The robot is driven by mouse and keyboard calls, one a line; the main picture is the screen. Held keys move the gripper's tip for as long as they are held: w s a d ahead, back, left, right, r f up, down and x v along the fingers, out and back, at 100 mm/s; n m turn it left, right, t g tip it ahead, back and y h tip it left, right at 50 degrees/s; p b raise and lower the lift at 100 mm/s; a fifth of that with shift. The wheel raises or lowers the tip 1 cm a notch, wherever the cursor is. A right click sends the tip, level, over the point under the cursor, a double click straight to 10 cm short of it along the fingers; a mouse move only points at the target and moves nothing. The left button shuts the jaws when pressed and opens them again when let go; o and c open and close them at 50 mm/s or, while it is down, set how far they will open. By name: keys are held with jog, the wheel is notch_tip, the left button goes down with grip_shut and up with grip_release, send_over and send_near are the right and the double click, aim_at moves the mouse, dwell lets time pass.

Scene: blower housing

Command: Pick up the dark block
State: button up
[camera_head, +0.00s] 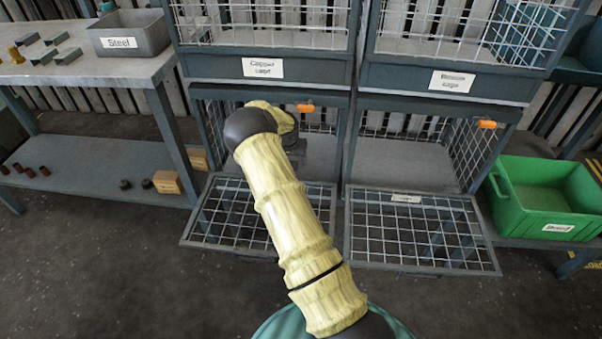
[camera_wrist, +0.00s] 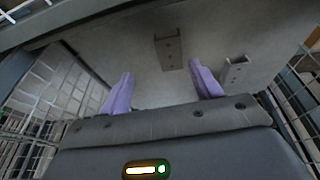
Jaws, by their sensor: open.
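In the head view, my arm reaches into the lower left cage (camera_head: 222,125), whose door is folded down. My arm covers part of that cage, and neither block can be made out there.
Wire mesh walls flank the compartment, with a frame edge overhead. The lower right cage (camera_head: 405,165) is open and looks empty. A green bin (camera_head: 545,205) stands at right. At left, a table holds a steel-labelled bin (camera_head: 128,38) and several small blocks; cylinders lie on its shelf.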

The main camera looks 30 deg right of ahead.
jog(key=shift+w+f, duration=0.2)
jog(key=shift+w, duration=0.15)
jog(key=shift+b+x, duration=0.35)
jog(key=shift+x, duration=0.45)
jog(key=shift+w+f, duration=0.1)
jog(key=shift+f, duration=0.25)
jog(key=b+x, duration=0.1)
jog(key=x, duration=0.1)
jog(key=w+b+x, duration=0.1)
jog(key=x, duration=0.2)
jog(key=shift+a+b, duration=0.15)
jog(key=shift+b, duration=0.15)
